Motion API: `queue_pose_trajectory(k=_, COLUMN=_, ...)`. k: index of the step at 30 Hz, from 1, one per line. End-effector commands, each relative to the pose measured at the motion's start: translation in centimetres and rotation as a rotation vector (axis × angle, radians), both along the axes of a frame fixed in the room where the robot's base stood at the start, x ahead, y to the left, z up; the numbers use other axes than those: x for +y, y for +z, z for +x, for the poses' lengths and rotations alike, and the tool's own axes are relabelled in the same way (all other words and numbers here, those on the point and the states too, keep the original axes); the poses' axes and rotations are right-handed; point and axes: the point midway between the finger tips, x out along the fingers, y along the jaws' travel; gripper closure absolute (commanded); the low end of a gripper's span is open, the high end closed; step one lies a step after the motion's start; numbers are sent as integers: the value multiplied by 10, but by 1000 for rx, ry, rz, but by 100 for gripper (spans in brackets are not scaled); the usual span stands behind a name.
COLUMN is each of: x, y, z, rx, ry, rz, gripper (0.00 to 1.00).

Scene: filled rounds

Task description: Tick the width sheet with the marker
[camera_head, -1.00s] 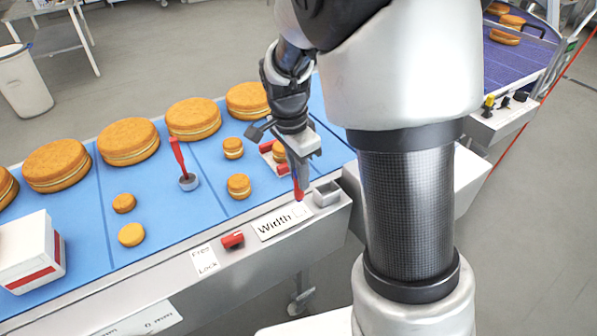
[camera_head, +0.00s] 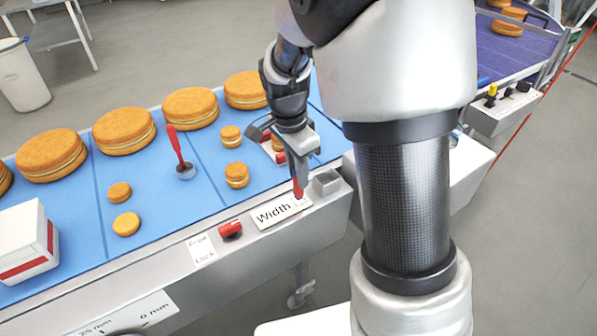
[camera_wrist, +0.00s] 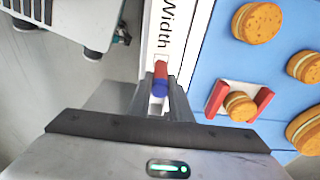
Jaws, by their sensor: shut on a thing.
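My gripper (camera_head: 299,178) is shut on the red marker (camera_head: 298,190), which points down at the front rail of the conveyor. The marker's lower end is over the right end of the width sheet (camera_head: 272,214), at its small box. In the wrist view the marker (camera_wrist: 160,72) shows red with a blue part between the fingers (camera_wrist: 160,100). The white sheet (camera_wrist: 166,30) with the word "Width" lies ahead of it. The marker hides part of the box, so I cannot tell whether its tip touches the sheet or whether a mark is there.
A red knob (camera_head: 230,229) and a lock label (camera_head: 201,250) sit left of the sheet. A grey block (camera_head: 326,183) is just right of it. Filled rounds (camera_head: 125,131) stand on the blue belt (camera_head: 150,185), with a red-handled tool (camera_head: 178,148) upright among them.

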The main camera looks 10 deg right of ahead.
Motion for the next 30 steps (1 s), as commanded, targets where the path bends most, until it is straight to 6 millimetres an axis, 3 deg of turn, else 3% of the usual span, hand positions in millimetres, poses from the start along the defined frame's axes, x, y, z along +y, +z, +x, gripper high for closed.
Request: queue_pose_trajectory(k=30, x=0, y=-10, z=0, rx=-1, ry=0, rz=0, gripper=100)
